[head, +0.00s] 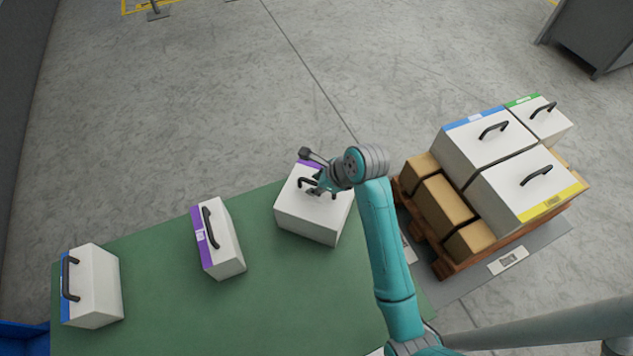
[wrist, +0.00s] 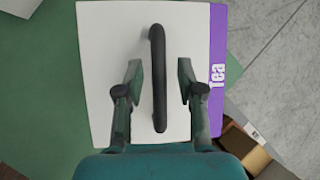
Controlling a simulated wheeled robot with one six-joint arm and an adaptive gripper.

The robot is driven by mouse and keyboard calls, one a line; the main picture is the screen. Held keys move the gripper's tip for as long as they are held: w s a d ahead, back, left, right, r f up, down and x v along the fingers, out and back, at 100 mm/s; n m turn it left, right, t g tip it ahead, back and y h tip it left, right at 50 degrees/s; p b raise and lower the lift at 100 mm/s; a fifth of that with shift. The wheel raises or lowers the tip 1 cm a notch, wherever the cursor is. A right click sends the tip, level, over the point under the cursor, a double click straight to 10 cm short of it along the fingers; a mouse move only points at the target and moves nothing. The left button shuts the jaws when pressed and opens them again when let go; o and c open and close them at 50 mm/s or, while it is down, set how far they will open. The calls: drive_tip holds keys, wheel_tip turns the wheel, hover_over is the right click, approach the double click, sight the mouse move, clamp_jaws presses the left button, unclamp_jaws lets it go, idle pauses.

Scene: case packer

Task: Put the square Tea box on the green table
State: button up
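The square Tea box (head: 308,218) is white with a purple strip and a black top handle. It stands upright at the far right corner of the green table (head: 275,300), apparently resting on it. In the wrist view the box top (wrist: 110,75) fills the middle, and "Tea" reads on the purple strip (wrist: 217,75). My gripper (wrist: 159,72) is open over the box, with one finger on each side of the black handle (wrist: 157,115) and a gap on both sides. In the head view my gripper (head: 318,186) partly hides the handle.
A narrower purple-striped box (head: 226,240) and a blue-striped box (head: 95,287) stand further left on the table. At right, a pallet (head: 447,268) holds brown cartons (head: 446,205) and white boxes with yellow (head: 515,190), blue (head: 480,143) and green (head: 545,122) strips. Table space in front is clear.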

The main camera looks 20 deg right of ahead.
drive_tip(key=v, duration=1.2)
drive_tip(key=shift+f, duration=0.1)
drive_tip(key=s+f+n, duration=0.1)
drive_tip(key=f, duration=0.1)
drive_tip(key=s+a+f+n+t, duration=0.1)
drive_tip(key=s+f+n, duration=0.1)
drive_tip(key=f, duration=0.1)
drive_tip(key=s+a+f+n+t, duration=0.1)
drive_tip(key=f, duration=0.1)
drive_tip(key=shift+s+a+f+h, duration=0.25)
drive_tip(key=shift+f+h, duration=0.05)
drive_tip(key=s+f+n+t+h, duration=0.2)
drive_tip(key=s+f+n+t, duration=0.15)
drive_tip(key=s+n, duration=0.45)
drive_tip(key=s+r+n+t, duration=0.1)
drive_tip(key=s+r+n, duration=0.2)
drive_tip(key=s+n, duration=0.2)
drive_tip(key=s+a+r+n+t, duration=0.1)
drive_tip(key=s+r+n, duration=0.2)
drive_tip(key=s, duration=0.6)
drive_tip(key=s+r+n+t, duration=0.2)
drive_tip(key=s+r+n, duration=0.2)
drive_tip(key=s+n, duration=0.2)
drive_tip(key=shift+s+n+h, duration=0.3)
drive_tip(key=shift+s+h, duration=0.1)
drive_tip(key=shift+s, duration=0.4)
